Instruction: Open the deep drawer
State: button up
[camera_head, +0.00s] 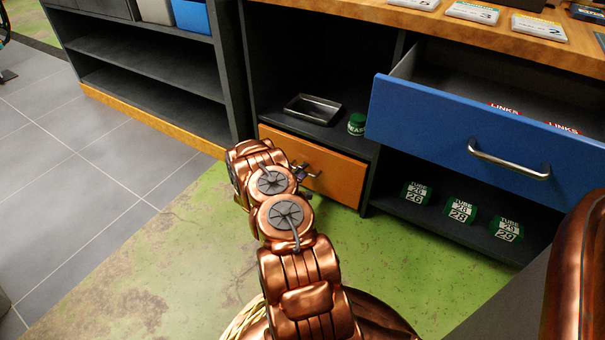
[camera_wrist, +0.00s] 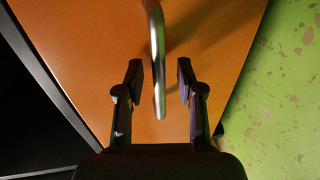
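The orange drawer (camera_head: 340,178) is low in the dark cabinet, under a shelf, and its front looks shut. It fills much of the wrist view (camera_wrist: 85,45). Its metal bar handle (camera_wrist: 156,35) stands out from the front. My gripper (camera_wrist: 160,80) is open, with one dark finger on each side of the handle's end and a gap visible on both sides. In the head view my gripper (camera_head: 304,173) is small at the drawer front, and my copper arm partly covers it and the drawer's left part.
A blue drawer (camera_head: 420,122) with a metal handle (camera_head: 508,160) stands open at the right, above several green tube boxes (camera_head: 460,211). A metal tray (camera_head: 313,108) and green jar (camera_head: 356,124) sit on the shelf above the orange drawer. Green floor (camera_head: 150,270) is clear at left.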

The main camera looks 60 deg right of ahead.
grip_shut()
dwell(0.3)
dwell(0.5)
